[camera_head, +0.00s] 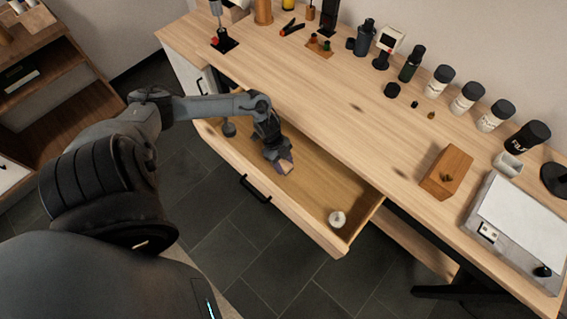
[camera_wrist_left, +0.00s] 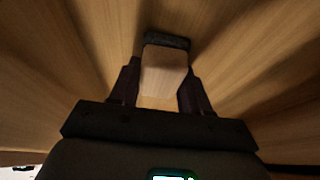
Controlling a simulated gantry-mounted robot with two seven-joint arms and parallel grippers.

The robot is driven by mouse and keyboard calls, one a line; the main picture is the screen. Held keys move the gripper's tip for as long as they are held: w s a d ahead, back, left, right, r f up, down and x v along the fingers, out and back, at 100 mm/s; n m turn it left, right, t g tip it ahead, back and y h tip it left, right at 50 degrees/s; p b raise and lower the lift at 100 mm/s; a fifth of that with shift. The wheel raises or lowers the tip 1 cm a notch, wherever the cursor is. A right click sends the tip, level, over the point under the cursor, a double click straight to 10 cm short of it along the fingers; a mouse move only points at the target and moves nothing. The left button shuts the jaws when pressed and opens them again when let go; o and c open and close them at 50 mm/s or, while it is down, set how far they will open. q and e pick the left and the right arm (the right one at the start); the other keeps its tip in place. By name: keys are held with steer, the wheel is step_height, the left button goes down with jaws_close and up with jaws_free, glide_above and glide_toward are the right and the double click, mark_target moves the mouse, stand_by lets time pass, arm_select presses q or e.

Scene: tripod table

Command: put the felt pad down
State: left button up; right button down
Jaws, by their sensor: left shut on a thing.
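My left gripper (camera_head: 277,155) is inside the open drawer (camera_head: 318,190), pointing down. I cannot tell whether the pad touches the drawer floor. My right gripper is in neither view.
A small white round object (camera_head: 337,218) lies at the drawer's right end. A grey round object (camera_head: 229,129) is at its left end. The drawer floor between is mostly clear.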

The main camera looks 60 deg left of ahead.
arm_select(q)
steer(key=shift+f, duration=0.2)
steer(key=o, duration=1)
steer(key=shift+r, duration=0.15)
steer(key=p+v, duration=0.4)
steer(key=v, duration=0.8)
steer(key=shift+r, duration=0.1)
